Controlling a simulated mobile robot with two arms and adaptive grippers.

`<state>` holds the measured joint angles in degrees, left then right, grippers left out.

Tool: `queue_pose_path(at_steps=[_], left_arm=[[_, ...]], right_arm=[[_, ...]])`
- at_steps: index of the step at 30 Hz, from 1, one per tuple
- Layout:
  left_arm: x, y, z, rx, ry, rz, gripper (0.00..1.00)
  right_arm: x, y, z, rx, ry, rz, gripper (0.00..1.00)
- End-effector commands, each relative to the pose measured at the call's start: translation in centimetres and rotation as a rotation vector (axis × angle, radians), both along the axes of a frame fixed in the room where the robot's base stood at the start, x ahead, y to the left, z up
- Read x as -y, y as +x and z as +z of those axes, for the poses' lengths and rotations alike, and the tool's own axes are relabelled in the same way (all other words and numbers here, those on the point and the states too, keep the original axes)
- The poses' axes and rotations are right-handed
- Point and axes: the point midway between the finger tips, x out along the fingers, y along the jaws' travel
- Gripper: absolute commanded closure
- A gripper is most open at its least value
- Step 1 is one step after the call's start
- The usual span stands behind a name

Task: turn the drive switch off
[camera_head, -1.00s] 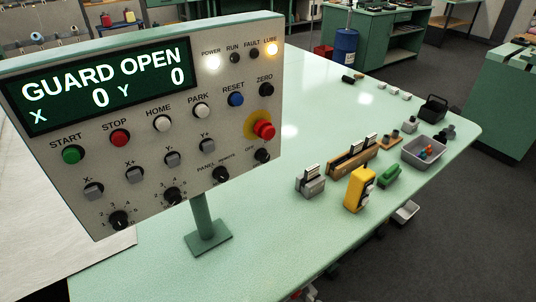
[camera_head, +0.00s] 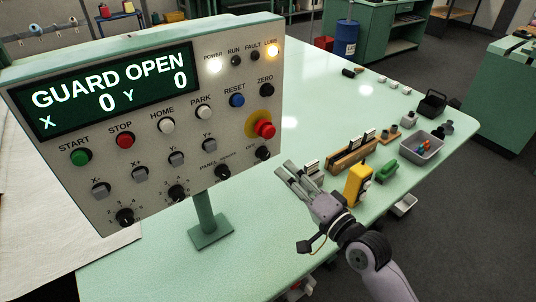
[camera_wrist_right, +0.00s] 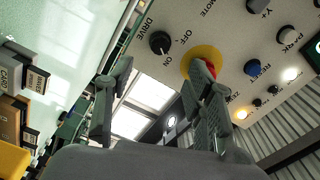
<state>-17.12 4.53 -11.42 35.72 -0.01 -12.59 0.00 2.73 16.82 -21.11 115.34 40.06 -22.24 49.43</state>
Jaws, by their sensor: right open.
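The drive switch (camera_head: 263,153) is a small black knob at the lower right corner of the control panel (camera_head: 150,140). In the right wrist view the knob (camera_wrist_right: 160,42) shows close up, with DRIVE, OFF and ON lettered around it; I cannot tell surely which mark it points to. My right gripper (camera_head: 284,174) is open and empty, to the right of and below the switch, apart from it. In the wrist view its fingers (camera_wrist_right: 163,78) stand apart, one in front of the red stop button. My left gripper is not in view.
The red stop button (camera_head: 265,130) on its yellow ring sits just above the switch. The display (camera_head: 105,88) reads GUARD OPEN. A yellow device (camera_head: 356,186), a wooden card holder (camera_head: 352,156) and a grey bin (camera_head: 421,146) stand on the green table (camera_head: 270,250).

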Motion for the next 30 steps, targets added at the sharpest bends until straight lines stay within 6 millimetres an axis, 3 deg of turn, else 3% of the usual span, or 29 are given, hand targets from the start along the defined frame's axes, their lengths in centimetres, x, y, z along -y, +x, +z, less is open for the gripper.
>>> queue_pose_path(at_steps=[6,12,26,30], left_arm=[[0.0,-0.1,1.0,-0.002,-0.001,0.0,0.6],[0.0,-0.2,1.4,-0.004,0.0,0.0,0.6],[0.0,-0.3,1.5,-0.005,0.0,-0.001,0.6],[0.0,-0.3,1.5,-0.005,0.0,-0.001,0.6]], right_arm=[[-2.9,4.0,0.3,0.001,0.0,0.0,0.51],[-4.7,6.5,0.1,0.001,-0.001,0.0,0.51],[-5.6,7.6,-0.1,0.0,-0.002,0.0,0.51],[-5.6,7.6,-0.1,0.0,-0.002,0.0,0.59]])
